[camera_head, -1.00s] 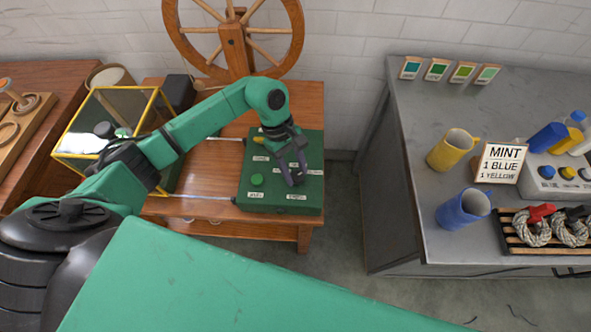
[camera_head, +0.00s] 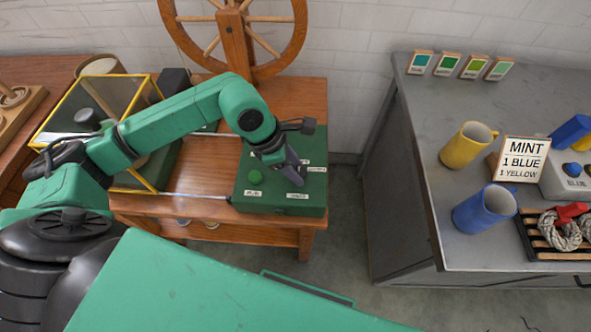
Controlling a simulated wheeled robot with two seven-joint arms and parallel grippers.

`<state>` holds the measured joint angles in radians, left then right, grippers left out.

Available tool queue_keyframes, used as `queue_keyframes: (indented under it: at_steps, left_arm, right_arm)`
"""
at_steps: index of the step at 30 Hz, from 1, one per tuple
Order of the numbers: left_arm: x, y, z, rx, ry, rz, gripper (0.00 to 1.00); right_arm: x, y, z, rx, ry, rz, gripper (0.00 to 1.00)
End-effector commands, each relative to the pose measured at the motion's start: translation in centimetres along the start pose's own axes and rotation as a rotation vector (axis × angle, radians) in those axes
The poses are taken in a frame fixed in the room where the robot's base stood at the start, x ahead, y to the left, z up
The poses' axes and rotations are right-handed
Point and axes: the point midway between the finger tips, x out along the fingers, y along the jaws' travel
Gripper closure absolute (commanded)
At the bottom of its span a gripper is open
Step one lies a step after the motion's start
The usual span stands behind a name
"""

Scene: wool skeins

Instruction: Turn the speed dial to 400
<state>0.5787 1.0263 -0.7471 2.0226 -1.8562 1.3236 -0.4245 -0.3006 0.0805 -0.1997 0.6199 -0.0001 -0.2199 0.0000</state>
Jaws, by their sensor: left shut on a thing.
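The green control box (camera_head: 312,200) sits on the wooden table in the middle of the head view, with a green button (camera_head: 256,175) and several small white labels on its top. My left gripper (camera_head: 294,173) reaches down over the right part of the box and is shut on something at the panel. The part in its fingers is hidden, so I cannot see the speed dial or its setting. The labels are too small to read. My right gripper is not in view.
A spinning wheel (camera_head: 236,42) stands at the back of the wooden table (camera_head: 200,165). A yellow-framed glass case (camera_head: 100,112) is at the left. The grey counter (camera_head: 420,110) at the right holds a yellow mug (camera_head: 465,147), a blue mug (camera_head: 482,210) and a mint sign (camera_head: 521,160).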

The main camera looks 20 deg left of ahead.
Motion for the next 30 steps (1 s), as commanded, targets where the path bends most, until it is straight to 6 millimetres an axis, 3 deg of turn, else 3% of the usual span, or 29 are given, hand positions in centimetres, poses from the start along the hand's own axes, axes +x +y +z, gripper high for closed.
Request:
queue_keyframes:
  at_steps: [18,30]
  left_arm:
    - [0.3,-0.3,0.2,-0.534,-0.007,0.228,1.00]
    - [0.2,-0.5,0.4,-0.836,-0.006,0.350,1.00]
  right_arm:
    - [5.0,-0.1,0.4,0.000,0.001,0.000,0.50]
    - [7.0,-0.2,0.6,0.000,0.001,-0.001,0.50]
